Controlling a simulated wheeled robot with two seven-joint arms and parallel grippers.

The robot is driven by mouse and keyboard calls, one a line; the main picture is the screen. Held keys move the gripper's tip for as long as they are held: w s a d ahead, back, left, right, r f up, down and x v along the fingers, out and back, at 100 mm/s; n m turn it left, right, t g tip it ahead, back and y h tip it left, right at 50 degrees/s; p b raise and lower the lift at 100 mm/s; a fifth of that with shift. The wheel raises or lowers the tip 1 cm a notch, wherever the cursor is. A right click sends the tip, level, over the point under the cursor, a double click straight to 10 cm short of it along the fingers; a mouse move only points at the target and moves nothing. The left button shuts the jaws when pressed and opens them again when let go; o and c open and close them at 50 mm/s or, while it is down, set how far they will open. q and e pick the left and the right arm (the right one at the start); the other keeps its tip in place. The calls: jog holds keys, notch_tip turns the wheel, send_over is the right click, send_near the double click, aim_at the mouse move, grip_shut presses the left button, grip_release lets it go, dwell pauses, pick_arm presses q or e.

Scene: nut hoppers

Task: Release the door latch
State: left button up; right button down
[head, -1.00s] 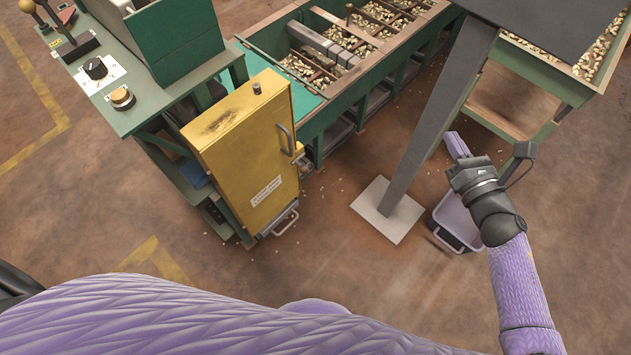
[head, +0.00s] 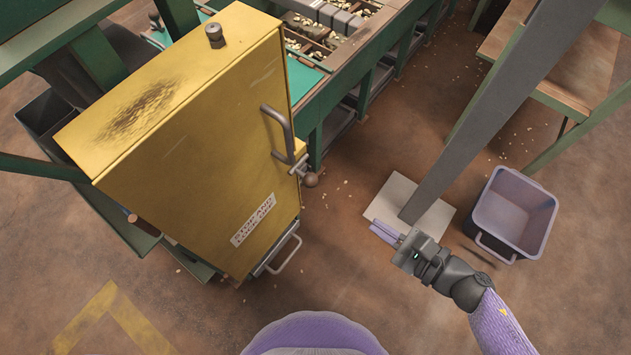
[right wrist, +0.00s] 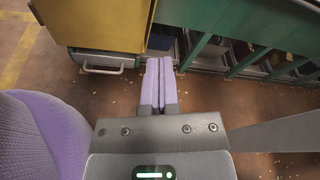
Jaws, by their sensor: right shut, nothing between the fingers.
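The yellow cabinet (head: 200,150) stands at the left centre of the head view. A grey bar handle (head: 281,134) is on its right face. Just below it is the door latch (head: 303,168), a small metal piece with a round brown knob (head: 311,180). My right gripper (head: 373,228) is shut and empty, low and to the right of the latch, apart from it. In the right wrist view its purple fingers (right wrist: 158,75) lie together, with the cabinet's lower part (right wrist: 95,25) ahead on the left. The latch cannot be made out there. My left gripper is out of view.
A grey post stands on a pale floor plate (head: 405,205) beside my right gripper. A grey-purple bin (head: 515,212) is at the right. A grey lower handle (head: 285,254) sticks out under the cabinet. Green bench legs (head: 315,148) stand behind the latch. Floor between cabinet and plate is open.

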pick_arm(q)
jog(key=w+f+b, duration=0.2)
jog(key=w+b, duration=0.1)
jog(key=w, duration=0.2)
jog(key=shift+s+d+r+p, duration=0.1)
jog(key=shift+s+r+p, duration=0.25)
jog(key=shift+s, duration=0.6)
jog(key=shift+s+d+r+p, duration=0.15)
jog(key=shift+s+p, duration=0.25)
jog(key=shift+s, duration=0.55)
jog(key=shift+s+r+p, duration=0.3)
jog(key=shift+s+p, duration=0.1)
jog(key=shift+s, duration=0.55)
pick_arm(e)
jog(key=w+a+r, duration=0.1)
jog(key=w+a, duration=0.5)
jog(key=a, duration=0.3)
jog(key=shift+w+a+r, duration=0.15)
jog(key=shift+a, duration=0.05)
